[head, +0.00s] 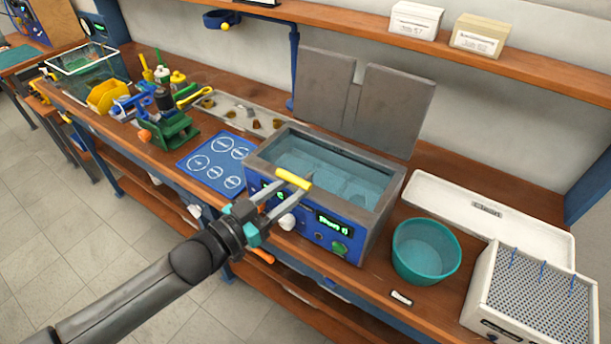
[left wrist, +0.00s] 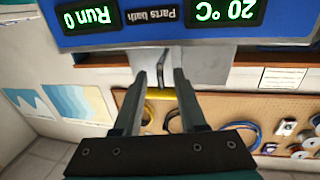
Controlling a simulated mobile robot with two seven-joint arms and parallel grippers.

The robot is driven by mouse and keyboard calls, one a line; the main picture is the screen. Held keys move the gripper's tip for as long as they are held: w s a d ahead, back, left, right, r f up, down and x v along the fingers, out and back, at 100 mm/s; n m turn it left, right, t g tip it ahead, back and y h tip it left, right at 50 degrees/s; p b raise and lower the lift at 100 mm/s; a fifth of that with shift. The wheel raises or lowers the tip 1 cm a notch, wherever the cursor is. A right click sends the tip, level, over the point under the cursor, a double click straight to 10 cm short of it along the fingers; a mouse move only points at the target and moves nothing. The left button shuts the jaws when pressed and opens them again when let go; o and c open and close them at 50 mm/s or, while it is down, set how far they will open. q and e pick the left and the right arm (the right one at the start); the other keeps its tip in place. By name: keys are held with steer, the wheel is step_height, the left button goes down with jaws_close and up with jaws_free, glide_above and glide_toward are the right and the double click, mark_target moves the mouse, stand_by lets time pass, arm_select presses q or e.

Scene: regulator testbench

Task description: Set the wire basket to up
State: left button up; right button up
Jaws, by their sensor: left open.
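A blue-fronted parts bath (head: 350,246) stands on the bench with its grey tank open and bluish liquid inside. A yellow bar (head: 293,180) shows at the tank's front rim, and it also shows in the left wrist view (left wrist: 160,94) with a bent grey rod beside it. It looks like a handle, but I cannot tell whether it belongs to the wire basket. The basket itself is not clearly visible in the liquid. My left gripper (head: 296,187) is open, with its fingertips close to the yellow bar; contact is unclear. My right gripper is not in view.
A teal tub (head: 427,250) and a white perforated box (head: 535,300) stand to the right of the bath. A white tray (head: 500,215) lies behind them. A blue mat (head: 216,160) lies to the left. Grey upright panels (head: 390,110) stand behind the tank.

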mark_target(305, 178)
arm_select(q)
steer(key=shift+x, duration=2.25)
jaws_close()
